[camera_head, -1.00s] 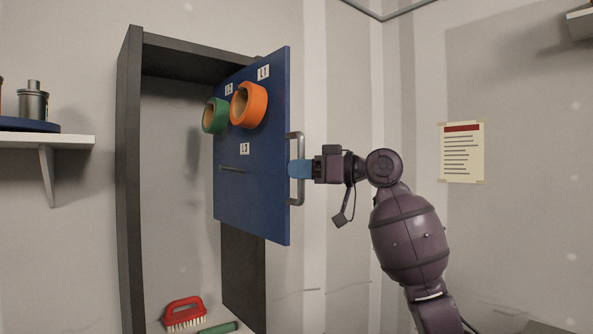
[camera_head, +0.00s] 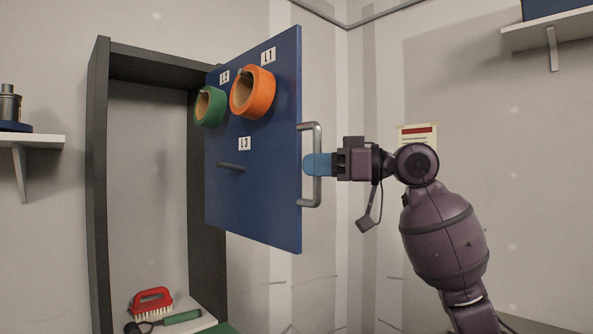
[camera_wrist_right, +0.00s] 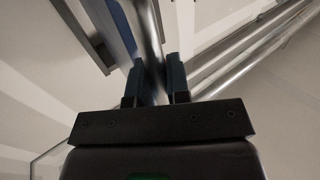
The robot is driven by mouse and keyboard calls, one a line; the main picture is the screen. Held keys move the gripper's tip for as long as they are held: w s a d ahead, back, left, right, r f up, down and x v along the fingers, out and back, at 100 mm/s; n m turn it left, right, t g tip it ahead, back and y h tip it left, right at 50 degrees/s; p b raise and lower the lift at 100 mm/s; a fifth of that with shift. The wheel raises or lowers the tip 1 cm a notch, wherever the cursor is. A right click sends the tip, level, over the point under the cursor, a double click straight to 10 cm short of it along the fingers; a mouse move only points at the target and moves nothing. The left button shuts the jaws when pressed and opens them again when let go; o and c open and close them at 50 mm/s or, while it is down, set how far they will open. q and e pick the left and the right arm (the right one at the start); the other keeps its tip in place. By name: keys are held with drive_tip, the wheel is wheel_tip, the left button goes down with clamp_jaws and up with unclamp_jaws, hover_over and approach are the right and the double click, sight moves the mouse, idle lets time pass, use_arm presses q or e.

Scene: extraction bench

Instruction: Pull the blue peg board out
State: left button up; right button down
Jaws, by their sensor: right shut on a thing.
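The blue peg board (camera_head: 262,200) stands out of a dark upright frame (camera_head: 98,180), turned at an angle, with a grey bar handle (camera_head: 317,190) on its right edge. An orange tape roll (camera_head: 262,92) hangs on the peg by L1 and a green one (camera_head: 214,107) on the peg by L2. The peg by L3 (camera_head: 231,167) is bare. My right gripper (camera_head: 312,164) is shut on the handle. In the right wrist view its two fingers (camera_wrist_right: 157,80) stand on either side of the grey handle bar (camera_wrist_right: 150,45). My left gripper is not in view.
A red brush (camera_head: 152,300) and a green-handled tool (camera_head: 182,317) lie at the bottom of the frame. A shelf (camera_head: 35,141) with a dark bottle is at the left, another shelf (camera_head: 560,30) at the upper right. A paper notice (camera_head: 418,131) is partly behind my arm.

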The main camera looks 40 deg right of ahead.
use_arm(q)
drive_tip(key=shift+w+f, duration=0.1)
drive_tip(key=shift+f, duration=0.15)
use_arm(e)
drive_tip(key=shift+s+f, duration=0.1)
drive_tip(key=shift+s, duration=1.2)
drive_tip(key=c, duration=1.3)
unclamp_jaws()
drive_tip(key=shift+s+d, duration=0.1)
drive_tip(key=shift+c, duration=0.2)
drive_tip(key=shift+o, duration=1.2)
drive_tip(key=shift+s, duration=0.2)
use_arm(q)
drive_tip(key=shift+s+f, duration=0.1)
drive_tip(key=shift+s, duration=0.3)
use_arm(e)
drive_tip(key=shift+w, duration=0.1)
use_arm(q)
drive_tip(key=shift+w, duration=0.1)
use_arm(e)
drive_tip(key=shift+d, duration=0.1)
use_arm(q)
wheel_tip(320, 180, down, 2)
drive_tip(key=shift+b, duration=1)
use_arm(e)
drive_tip(key=v, duration=1)
drive_tip(key=shift+s+d, duration=0.2)
drive_tip(key=shift+s, duration=0.05)
